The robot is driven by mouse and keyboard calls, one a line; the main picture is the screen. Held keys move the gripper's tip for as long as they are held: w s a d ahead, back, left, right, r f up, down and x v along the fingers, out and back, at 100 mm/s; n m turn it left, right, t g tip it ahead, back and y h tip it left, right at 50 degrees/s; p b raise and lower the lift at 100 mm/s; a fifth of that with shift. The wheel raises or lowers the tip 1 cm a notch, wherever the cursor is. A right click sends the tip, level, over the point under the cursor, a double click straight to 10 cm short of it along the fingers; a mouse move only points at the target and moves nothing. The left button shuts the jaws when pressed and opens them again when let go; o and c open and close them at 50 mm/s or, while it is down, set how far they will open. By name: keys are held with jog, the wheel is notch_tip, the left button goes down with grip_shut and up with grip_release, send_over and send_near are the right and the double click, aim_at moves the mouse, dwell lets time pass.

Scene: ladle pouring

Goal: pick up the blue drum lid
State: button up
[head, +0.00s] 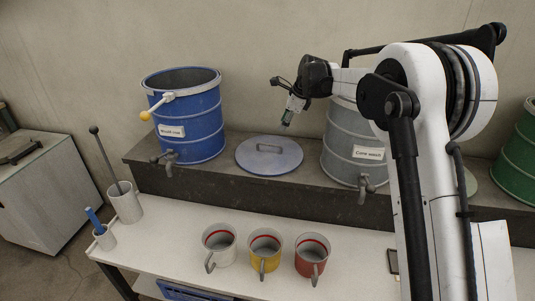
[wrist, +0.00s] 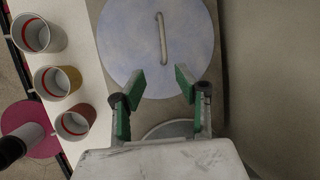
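The blue drum lid (head: 284,157) is a flat pale-blue disc with a bar handle (head: 269,148). It lies on the dark ledge between the blue drum (head: 187,122) and the grey drum (head: 353,150). In the wrist view the lid (wrist: 122,49) fills the upper middle, and its handle (wrist: 162,38) stands beyond my fingertips. My gripper (head: 287,118) is above and to the right of the lid in the head view. In the wrist view my gripper (wrist: 160,78) has its two green-padded fingers apart, with nothing between them.
White (head: 219,244), yellow (head: 265,250) and red (head: 312,254) mugs stand on the white table (head: 185,222) in front. A container with a long-handled tool (head: 125,203) stands at the table's left. A green drum (head: 517,160) is at the far right. The wall rises behind the ledge.

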aim_at(270, 145)
jog(key=shift+m, duration=0.3)
jog(key=x, duration=1)
jog(key=shift+w+a, duration=0.3)
jog(key=shift+x, duration=2.6)
jog(key=shift+w+r, duration=0.1)
grip_shut()
